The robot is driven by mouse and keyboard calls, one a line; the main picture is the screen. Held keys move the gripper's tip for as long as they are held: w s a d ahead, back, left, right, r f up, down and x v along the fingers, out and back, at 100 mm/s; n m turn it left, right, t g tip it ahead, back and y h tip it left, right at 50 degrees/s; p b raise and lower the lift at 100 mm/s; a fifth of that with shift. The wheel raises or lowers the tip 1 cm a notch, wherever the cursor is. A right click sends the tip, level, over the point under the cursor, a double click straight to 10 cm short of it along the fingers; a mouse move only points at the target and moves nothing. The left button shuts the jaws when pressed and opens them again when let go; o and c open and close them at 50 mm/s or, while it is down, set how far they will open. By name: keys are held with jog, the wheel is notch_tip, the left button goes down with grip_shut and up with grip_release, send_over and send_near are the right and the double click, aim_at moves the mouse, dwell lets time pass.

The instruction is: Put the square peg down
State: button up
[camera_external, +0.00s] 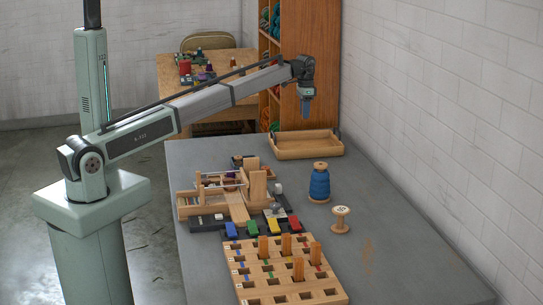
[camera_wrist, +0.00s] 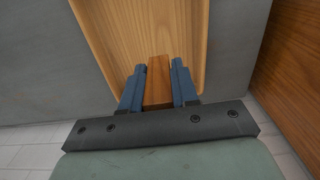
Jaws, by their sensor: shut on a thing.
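My gripper (camera_wrist: 158,88) is shut on the square peg (camera_wrist: 158,80), a reddish-brown wooden block between its two blue fingers in the wrist view. In the external view my gripper (camera_external: 304,112) points down above the far end of the grey table, over the back of the wooden tray. The wooden tray (camera_external: 305,152) lies at the table's far end and looks empty. In the wrist view the tray (camera_wrist: 103,52) is below and beyond the peg. The peg is too small to make out in the external view.
A wooden peg board (camera_external: 285,283) with several upright pegs is at the front. A small wooden loom (camera_external: 222,190), coloured blocks (camera_external: 251,227), a blue thread spool (camera_external: 320,185) and an empty spool (camera_external: 341,219) stand on the table. A wooden shelf (camera_external: 268,60) rises behind; a white wall is at right.

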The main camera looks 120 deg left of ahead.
jog(key=shift+f, duration=5.6)
grip_shut()
jog(key=shift+f, duration=0.15)
jog(key=o, duration=1)
grip_release()
notch_tip(320, 180, up, 12)
jog(key=shift+r, duration=0.15)
